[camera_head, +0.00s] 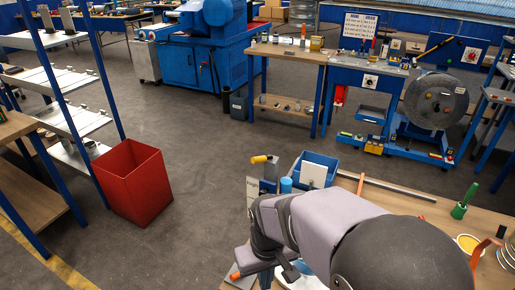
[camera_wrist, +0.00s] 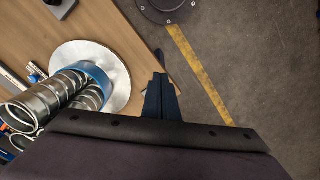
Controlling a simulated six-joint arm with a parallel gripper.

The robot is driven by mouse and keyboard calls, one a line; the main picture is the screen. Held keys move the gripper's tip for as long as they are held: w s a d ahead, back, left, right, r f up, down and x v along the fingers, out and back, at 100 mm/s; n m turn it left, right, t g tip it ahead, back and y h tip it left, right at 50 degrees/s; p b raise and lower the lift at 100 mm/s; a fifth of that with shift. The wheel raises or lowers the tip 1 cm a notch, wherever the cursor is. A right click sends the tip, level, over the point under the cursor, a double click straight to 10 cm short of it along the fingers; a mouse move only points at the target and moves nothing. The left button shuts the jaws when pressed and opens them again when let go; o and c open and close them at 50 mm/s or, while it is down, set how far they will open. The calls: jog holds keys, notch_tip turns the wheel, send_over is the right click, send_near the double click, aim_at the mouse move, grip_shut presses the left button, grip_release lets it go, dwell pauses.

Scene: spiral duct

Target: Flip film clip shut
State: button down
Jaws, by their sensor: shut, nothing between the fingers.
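My gripper (camera_wrist: 160,80) is shut and empty in the wrist view, its dark blue fingers together over the edge of the wooden bench (camera_wrist: 115,32). A small dark piece (camera_wrist: 160,57) shows just beyond the fingertips; I cannot tell what it is. I cannot make out the film clip for certain in either view. Shiny spiral ducts (camera_wrist: 42,104) lie left of the gripper, next to a round metal plate (camera_wrist: 117,68) with a blue ring (camera_wrist: 97,72). In the head view my arm hides much of the near bench and the gripper's work area.
A blue bin (camera_head: 318,167) stands on the near bench behind my arm. A green-handled tool (camera_head: 464,203) and a yellow-topped round container (camera_head: 468,243) are at the right. A red bin (camera_head: 132,182) stands on the floor by the shelves. The middle floor is clear.

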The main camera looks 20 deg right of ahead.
jog(key=w+d+r+t+p, duration=0.1)
jog(key=w+d+r+p, duration=0.1)
jog(key=w+r, duration=0.7)
jog(key=w+d+r+t+p, duration=0.15)
jog(key=w+r, duration=0.35)
jog(key=w, duration=0.8)
notch_tip(320, 180, up, 11)
jog(key=n+t+p, duration=0.1)
jog(key=n+p, duration=0.1)
jog(key=p, duration=0.3)
send_over(259, 159)
jog(key=w, duration=0.2)
jog(key=shift+w+y, duration=0.1)
jog(key=shift+y, duration=0.2)
jog(key=shift+f+p, duration=1.35)
jog(key=shift+f, duration=4.25)
